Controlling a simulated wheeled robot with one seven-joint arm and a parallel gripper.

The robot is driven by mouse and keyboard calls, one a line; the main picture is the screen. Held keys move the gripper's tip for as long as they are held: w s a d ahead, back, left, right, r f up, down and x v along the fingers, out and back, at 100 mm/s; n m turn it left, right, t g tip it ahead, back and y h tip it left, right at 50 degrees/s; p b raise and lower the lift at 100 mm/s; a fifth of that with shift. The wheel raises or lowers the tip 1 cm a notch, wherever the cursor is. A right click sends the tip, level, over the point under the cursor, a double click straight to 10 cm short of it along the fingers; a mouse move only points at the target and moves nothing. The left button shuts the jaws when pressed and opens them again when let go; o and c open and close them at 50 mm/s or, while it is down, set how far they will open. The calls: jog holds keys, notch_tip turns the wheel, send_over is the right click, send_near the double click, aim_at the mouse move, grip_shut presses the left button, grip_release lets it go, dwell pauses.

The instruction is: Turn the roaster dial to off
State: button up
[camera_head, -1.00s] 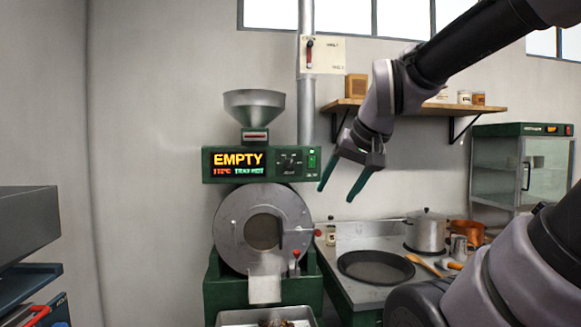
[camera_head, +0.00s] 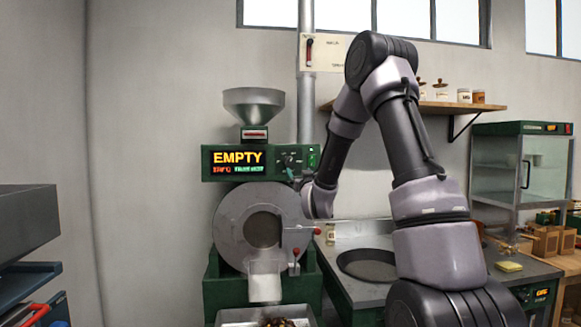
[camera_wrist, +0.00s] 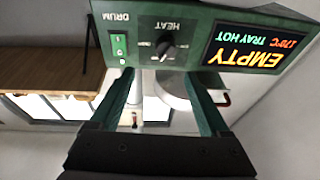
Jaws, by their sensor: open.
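The roaster dial (camera_wrist: 166,48) is a dark knob marked HEAT on the green control panel (camera_wrist: 200,20), upside down in the wrist view. Its small pointer setting cannot be read. The dial also shows on the roaster in the head view (camera_head: 290,160). My gripper (camera_wrist: 159,74) is open and empty, its green fingers pointing at the panel on either side of the dial, apart from it as far as I can see. The display (camera_head: 238,162) reads EMPTY and TRAY HOT.
A metal hopper (camera_head: 253,104) sits above the panel and the round drum door (camera_head: 232,225) below it. A green switch (camera_wrist: 119,45) is beside the dial. A tray (camera_head: 235,317) with chestnuts is under the chute. A wall shelf (camera_head: 455,108) and counter pan (camera_head: 368,264) are to the right.

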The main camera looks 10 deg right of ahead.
aim_at(290, 163)
jog(key=shift+n+t, duration=0.6)
jog(key=shift+t, duration=0.1)
jog(key=x, duration=0.3)
jog(key=f+x, duration=0.1)
jog(key=x, duration=0.3)
jog(key=w+f+x, duration=0.1)
jog(key=x, duration=0.2)
jog(key=shift+w+a, duration=0.2)
jog(key=shift+a, duration=0.2)
grip_shut()
jog(key=shift+y, duration=0.4)
